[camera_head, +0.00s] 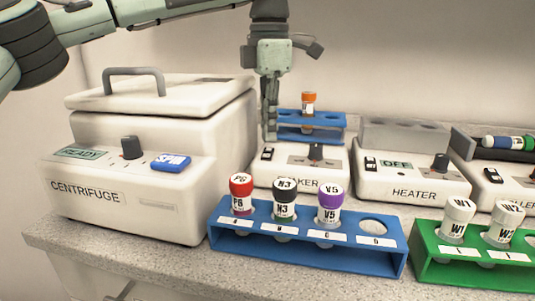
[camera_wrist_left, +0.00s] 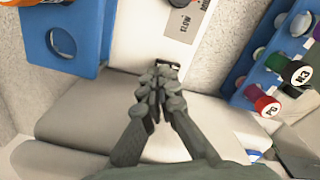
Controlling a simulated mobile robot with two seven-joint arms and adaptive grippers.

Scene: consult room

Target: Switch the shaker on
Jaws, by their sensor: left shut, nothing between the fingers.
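The white shaker (camera_head: 290,178) stands right of the centrifuge, its name partly hidden by tubes in front. Its front panel has a knob (camera_head: 316,152) and a small black rocker switch (camera_head: 267,153) at the left. A blue holder (camera_head: 325,120) with an orange-capped tube (camera_head: 308,102) sits at its back. My left gripper (camera_head: 270,136) points down, shut and empty, with its fingertips right over the switch. In the left wrist view the fingertips (camera_wrist_left: 160,72) partly cover the switch (camera_wrist_left: 169,64); I cannot tell whether they touch it. My right gripper is not in view.
The centrifuge (camera_head: 135,205) reads READY, close left of my gripper. The heater (camera_head: 412,186) reads OFF, to the right. A blue rack (camera_head: 300,245) with red, black and purple-capped tubes stands in front. A green rack (camera_head: 470,270) holds white-capped tubes.

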